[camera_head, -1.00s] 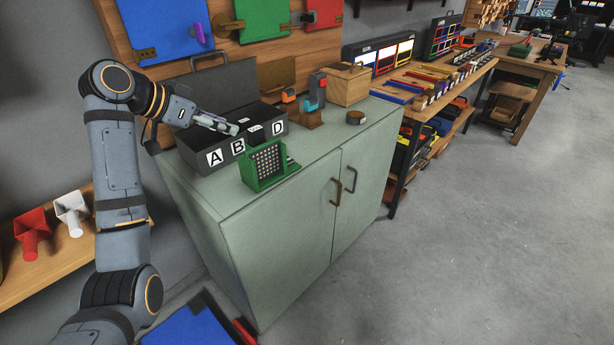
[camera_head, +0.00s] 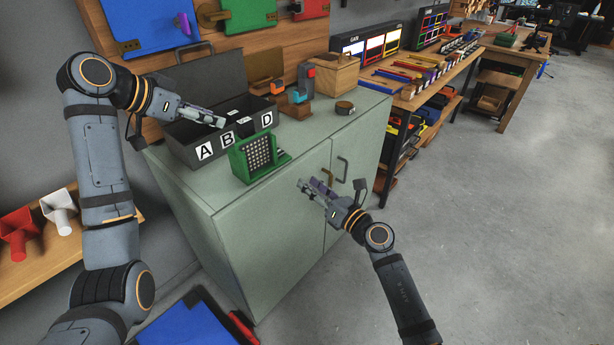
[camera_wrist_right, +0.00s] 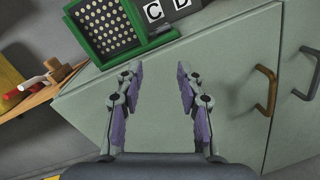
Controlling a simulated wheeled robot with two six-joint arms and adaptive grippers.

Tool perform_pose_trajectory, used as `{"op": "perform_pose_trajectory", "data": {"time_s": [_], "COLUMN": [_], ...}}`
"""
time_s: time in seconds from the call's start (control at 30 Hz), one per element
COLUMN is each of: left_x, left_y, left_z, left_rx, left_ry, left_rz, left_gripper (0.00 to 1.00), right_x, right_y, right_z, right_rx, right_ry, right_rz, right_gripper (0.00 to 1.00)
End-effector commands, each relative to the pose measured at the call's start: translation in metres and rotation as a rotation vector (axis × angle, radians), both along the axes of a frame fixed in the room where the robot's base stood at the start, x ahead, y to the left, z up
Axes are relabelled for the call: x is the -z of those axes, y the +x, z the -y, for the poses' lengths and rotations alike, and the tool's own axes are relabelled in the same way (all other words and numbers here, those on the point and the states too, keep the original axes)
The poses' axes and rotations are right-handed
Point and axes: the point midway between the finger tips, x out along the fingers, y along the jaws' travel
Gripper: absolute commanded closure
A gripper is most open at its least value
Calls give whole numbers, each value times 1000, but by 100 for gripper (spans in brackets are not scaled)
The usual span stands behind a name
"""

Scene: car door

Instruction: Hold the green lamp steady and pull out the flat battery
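The green lamp (camera_head: 258,156), a green frame with a dotted grid face, stands upright at the front edge of the cabinet top. It also shows in the right wrist view (camera_wrist_right: 110,28), at the top left. I cannot make out a flat battery. My left gripper (camera_head: 222,121) is above the grey lettered box, behind and left of the lamp, not touching the lamp; its finger opening is unclear. My right gripper (camera_head: 309,187) is in front of the cabinet, right of and lower than the lamp. In the right wrist view (camera_wrist_right: 158,75) its purple-padded fingers are apart and empty.
The grey lettered box (camera_head: 190,154) stands behind the lamp. The cabinet (camera_head: 245,225) has two door handles (camera_head: 341,170) close to my right gripper. A wooden box (camera_head: 337,73) and a small round object (camera_head: 345,107) stand farther right on top. Open floor lies to the right.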

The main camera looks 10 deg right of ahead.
Motion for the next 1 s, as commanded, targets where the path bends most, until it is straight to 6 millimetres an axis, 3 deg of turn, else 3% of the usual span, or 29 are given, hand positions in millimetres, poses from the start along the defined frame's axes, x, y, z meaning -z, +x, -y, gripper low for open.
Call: {"op": "perform_pose_trajectory", "data": {"time_s": [0.03, 0.13, 0.27, 0.47, 0.8, 1.0], "left_x": [0, 0, 0, 0, 0, 0], "left_y": [0, 0, 0, 0, 0, 0], "left_z": [0, 0, 0, 0, 0, 0], "left_rx": [0, 0, 0, 0, 0, 0], "left_ry": [0, 0, 0, 0, 0, 0], "left_rz": [0, 0, 0, 0, 0, 0], "left_gripper": [62, 62, 62, 62, 62, 62], "right_x": [-17, -36, -44, -45, -45, -44], "right_y": [-1, -4, -6, 0, 54, 76], "right_z": [-6, -14, -17, -20, -55, -70], "right_rx": [-22, -48, -57, -55, -55, -56], "right_ry": [-112, -284, -383, -389, -385, -386], "right_rz": [60, 138, 176, 180, 178, 177], "right_gripper": [62, 62, 62, 62, 62, 62]}}
